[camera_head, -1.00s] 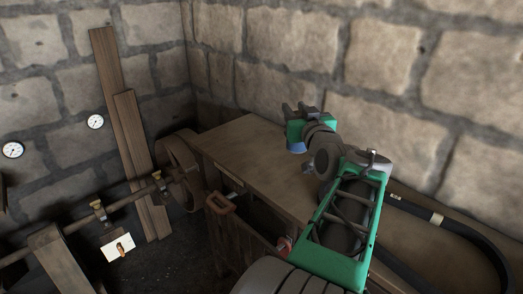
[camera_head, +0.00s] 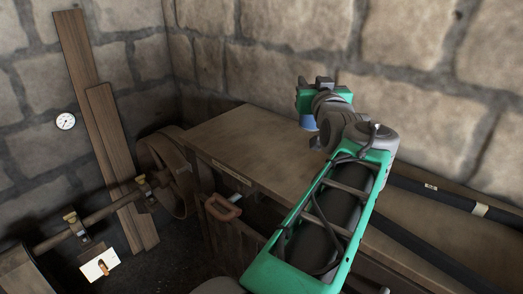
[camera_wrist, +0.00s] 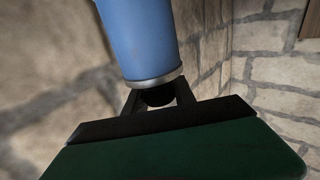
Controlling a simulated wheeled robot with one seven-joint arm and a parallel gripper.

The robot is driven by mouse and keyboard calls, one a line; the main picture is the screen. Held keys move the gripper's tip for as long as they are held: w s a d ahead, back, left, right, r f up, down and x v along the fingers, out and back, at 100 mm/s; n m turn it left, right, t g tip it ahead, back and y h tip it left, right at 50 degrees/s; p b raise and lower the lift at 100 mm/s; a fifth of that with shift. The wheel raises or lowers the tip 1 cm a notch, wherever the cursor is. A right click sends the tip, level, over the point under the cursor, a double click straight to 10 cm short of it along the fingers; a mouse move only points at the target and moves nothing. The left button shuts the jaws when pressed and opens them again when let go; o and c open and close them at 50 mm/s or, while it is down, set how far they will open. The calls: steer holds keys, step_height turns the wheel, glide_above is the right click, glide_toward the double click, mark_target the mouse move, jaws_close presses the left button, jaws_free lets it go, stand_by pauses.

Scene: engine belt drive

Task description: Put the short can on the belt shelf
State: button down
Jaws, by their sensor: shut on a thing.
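A blue can (camera_wrist: 140,40) with a silver rim hangs at my gripper (camera_wrist: 157,97) in the wrist view, its upper end cut off by the frame. The dark fingers are shut on it. In the head view the blue can (camera_head: 308,122) shows only in part, below the green body of my gripper (camera_head: 311,98), over the far side of a wooden bench top (camera_head: 225,135). The can appears above the surface; its exact height is unclear. The bench has a small label on its front edge, too small to read.
A black belt (camera_head: 440,195) lies along the right of the bench by the stone wall. A wooden pulley wheel (camera_head: 165,170) and shaft stand at the left. A red-brown handle (camera_head: 222,208) sticks out below the bench's front edge. The bench's left part is bare.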

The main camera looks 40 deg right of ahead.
steer(key=w+d+f+p, duration=0.2)
steer(key=w+f+p, duration=0.2)
steer(key=w+f, duration=0.9)
steer(key=shift+w+f+p, duration=0.3)
steer(key=shift+w, duration=0.25)
steer(key=shift+f, duration=0.15)
steer(key=c, duration=1)
jaws_free()
steer(key=shift+c, duration=0.2)
